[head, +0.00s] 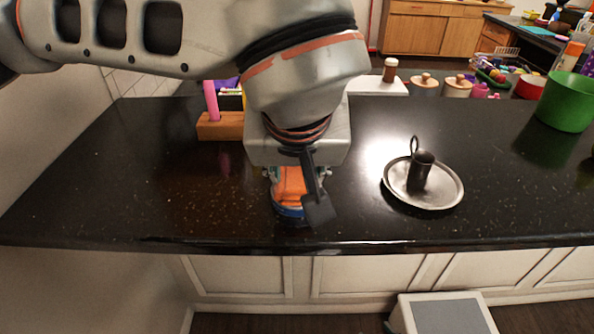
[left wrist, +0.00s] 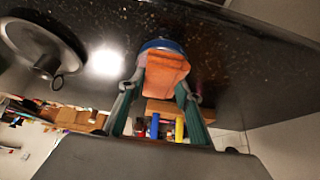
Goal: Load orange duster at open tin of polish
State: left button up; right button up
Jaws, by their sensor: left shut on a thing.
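My left gripper (head: 298,188) points down at the front middle of the black counter. It is shut on the orange duster (head: 291,184), which also shows between the fingers in the left wrist view (left wrist: 165,72). The tin of polish (head: 290,211), with a blue rim, is right under the duster; its rim shows at the duster's far end in the left wrist view (left wrist: 160,45). The duster's lower edge overlaps the tin in both views, and I cannot tell whether they touch. The tin's inside is mostly hidden. My right gripper is not in view.
A metal candle holder (head: 437,196) stands to the right on the black counter (head: 110,195). A wooden block (head: 220,127) with a pink stick is behind on the left. A green pot (head: 567,102) stands at the far right. The counter's left part is clear.

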aim_at(297, 178)
pick_arm(q)
jog(key=shift+f+b, duration=0.45)
jog(key=shift+f, duration=0.2)
dwell(1.5)
jog(key=shift+s+r, duration=0.1)
jog(key=shift+r+p, duration=2.45)
jog(key=shift+r, duration=1.05)
